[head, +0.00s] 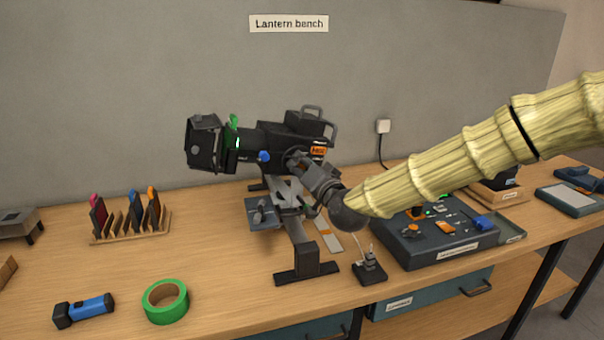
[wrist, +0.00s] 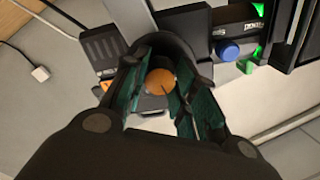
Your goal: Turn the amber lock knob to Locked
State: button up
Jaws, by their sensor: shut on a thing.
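The amber knob (wrist: 161,82) is round, with a thin dark line across its face, and sits between my fingertips in the wrist view. My gripper (wrist: 164,76) is shut on it, with a teal-lined finger on either side. I cannot read any Locked mark. In the head view my gripper (head: 298,164) reaches the near side of the black lantern (head: 270,138) on its stand, and it hides the knob there.
A blue knob (head: 264,156) is on the lantern left of my gripper. A small device (head: 369,268) and a dark console (head: 435,245) stand below my arm. Green tape (head: 181,306) and a flashlight (head: 84,310) lie at the front left.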

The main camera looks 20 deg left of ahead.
jog(key=n+b, duration=0.1)
jog(key=n, duration=0.1)
jog(key=n+b, duration=0.1)
jog(key=n, duration=0.1)
jog(key=shift+f+n, duration=0.2)
jog(key=shift+n, duration=0.1)
jog(key=shift+r+n+b, duration=0.1)
jog(key=shift+n+b, duration=1.15)
jog(key=shift+n, duration=0.65)
jog(key=o, duration=1)
jog(key=shift+o, duration=0.2)
jog(key=shift+s+d, duration=0.1)
jog(key=v, duration=1.2)
